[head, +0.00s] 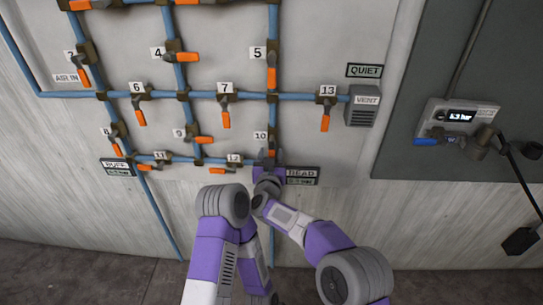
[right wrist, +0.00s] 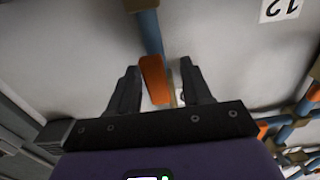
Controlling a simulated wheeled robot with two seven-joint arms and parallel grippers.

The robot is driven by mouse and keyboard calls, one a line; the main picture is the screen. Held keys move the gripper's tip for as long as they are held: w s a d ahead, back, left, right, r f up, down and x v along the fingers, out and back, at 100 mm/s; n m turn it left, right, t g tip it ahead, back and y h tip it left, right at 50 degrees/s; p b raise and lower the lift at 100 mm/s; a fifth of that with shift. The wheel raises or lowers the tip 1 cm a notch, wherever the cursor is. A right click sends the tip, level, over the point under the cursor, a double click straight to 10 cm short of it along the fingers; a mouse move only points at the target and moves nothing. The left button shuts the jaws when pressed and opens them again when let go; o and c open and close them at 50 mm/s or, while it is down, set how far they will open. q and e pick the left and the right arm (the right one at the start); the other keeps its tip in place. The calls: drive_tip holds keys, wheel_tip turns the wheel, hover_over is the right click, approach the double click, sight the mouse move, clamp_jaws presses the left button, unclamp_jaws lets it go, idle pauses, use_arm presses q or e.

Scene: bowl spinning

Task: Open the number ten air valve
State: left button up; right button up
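The number ten label (head: 260,136) is on the pipe panel, low on the right-hand vertical pipe. The orange valve lever (right wrist: 154,82) beside a blue pipe shows in the right wrist view. My right gripper (head: 268,154) is at this valve in the head view and hides much of it. In the right wrist view its fingers (right wrist: 158,68) are apart, one on each side of the lever, with gaps visible between the lever and the fingers. My left arm is folded at the lower middle; its gripper is not in view.
Valve thirteen (head: 326,118) and the vent box (head: 362,105) are farther right. My left arm is close beside my right.

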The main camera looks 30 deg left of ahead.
sight(272, 123)
drive_tip(key=shift+d, duration=0.1)
wheel_tip(272, 123, up, 10)
drive_tip(key=p, duration=0.4)
idle(0.5)
